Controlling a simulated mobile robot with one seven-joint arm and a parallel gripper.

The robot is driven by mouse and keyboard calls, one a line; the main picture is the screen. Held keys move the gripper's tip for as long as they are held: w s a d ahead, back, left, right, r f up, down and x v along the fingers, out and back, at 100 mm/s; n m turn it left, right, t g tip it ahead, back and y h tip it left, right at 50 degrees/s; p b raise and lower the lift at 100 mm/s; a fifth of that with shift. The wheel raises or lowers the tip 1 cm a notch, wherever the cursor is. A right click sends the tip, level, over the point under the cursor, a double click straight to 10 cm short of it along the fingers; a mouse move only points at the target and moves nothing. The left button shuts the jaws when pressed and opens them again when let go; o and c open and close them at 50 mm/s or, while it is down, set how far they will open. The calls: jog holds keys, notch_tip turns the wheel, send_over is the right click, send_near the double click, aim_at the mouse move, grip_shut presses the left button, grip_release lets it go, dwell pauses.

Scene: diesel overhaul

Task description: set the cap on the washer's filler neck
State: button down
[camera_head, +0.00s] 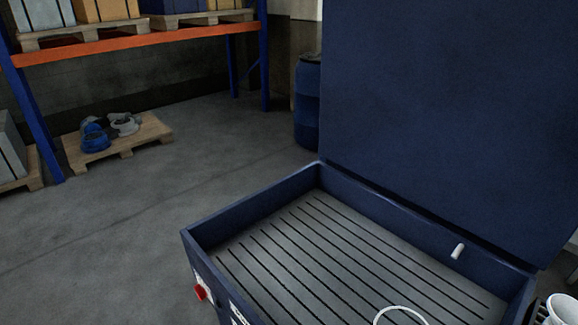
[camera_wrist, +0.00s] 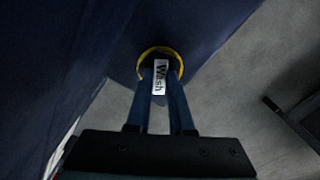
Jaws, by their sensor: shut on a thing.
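In the wrist view my gripper (camera_wrist: 160,74) is shut on the cap (camera_wrist: 160,64), which carries a white label reading "Wash". A yellow ring (camera_wrist: 157,49) curves around the fingertips; I cannot tell whether it belongs to the cap or to the filler neck. A dark blue wall of the washer lies close beyond it. In the head view the washer (camera_head: 255,213) is a blue tank with a slatted grey top and a raised lid (camera_head: 450,110). My gripper, the cap and the filler neck cannot be made out there.
A red knob (camera_head: 200,292) sits on the washer's front side, and a white nozzle (camera_head: 458,251) stands inside it. A blue drum (camera_head: 308,105) is behind. Pallet racking (camera_head: 150,41) and a low pallet (camera_head: 117,142) stand at the left. The floor between is clear.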

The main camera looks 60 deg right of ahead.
jog(key=shift+f+b, duration=0.3)
jog(key=shift+f, duration=0.25)
dwell(0.5)
jog(key=c, duration=0.7)
grip_release()
jog(key=shift+r, duration=0.1)
notch_tip(320, 180, up, 13)
jog(key=shift+f+p, duration=0.1)
jog(key=shift+p, duration=0.6)
